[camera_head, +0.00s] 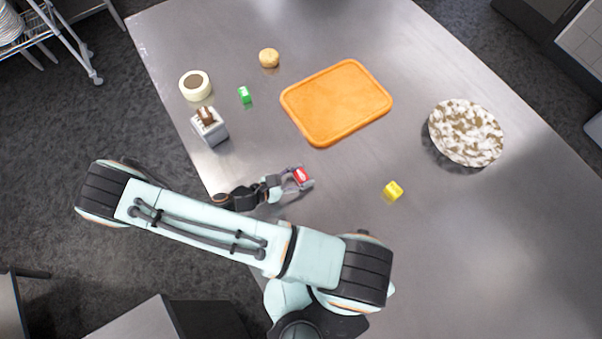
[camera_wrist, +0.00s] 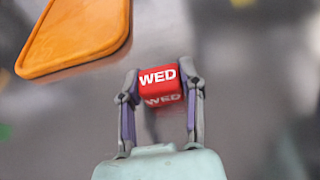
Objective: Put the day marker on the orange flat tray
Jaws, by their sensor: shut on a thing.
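The day marker, a red block (camera_wrist: 160,84) lettered "WED" in white, is between the fingers of my gripper (camera_wrist: 163,88) in the wrist view. My gripper is shut on it. In the head view, the red block (camera_head: 303,176) is at the end of my gripper (camera_head: 299,178), over the steel table near its front-left edge. I cannot tell whether the block touches the table. The orange flat tray (camera_head: 337,102) lies beyond the gripper, up and to the right, and is empty. The tray also shows at the upper left of the wrist view (camera_wrist: 75,35).
A green block (camera_head: 244,95), a grey toaster-like holder (camera_head: 210,127), a tape-like roll (camera_head: 195,86) and a round bun-like item (camera_head: 269,58) stand left of the tray. A yellow block (camera_head: 393,190) and a mottled bowl (camera_head: 466,133) are to the right. The table between gripper and tray is clear.

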